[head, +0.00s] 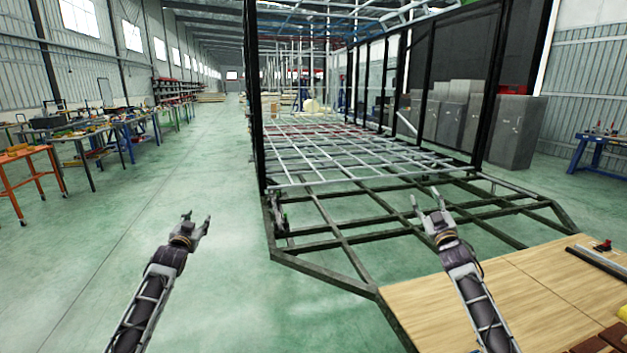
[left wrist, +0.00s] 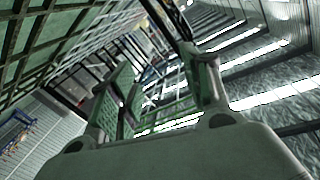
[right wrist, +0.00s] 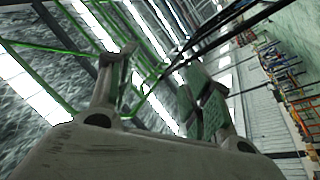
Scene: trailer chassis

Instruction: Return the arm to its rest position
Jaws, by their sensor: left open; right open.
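My left gripper (head: 196,226) is open and empty above the green floor, left of the trailer chassis. Its two spread fingers also show in the left wrist view (left wrist: 160,95), with nothing between them. My right gripper (head: 427,202) is open and empty in front of the chassis frame, beyond the wooden board. Its fingers also show apart in the right wrist view (right wrist: 160,90), with only the background between them. Both forearms come up from the bottom of the head view.
The trailer chassis (head: 345,243) of dark metal bars fills the middle, with tall black posts (head: 254,100). A wooden board (head: 535,290) lies at the lower right, bearing dark rods and other items. Workbenches line the left wall. The green floor (head: 130,225) at left is clear.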

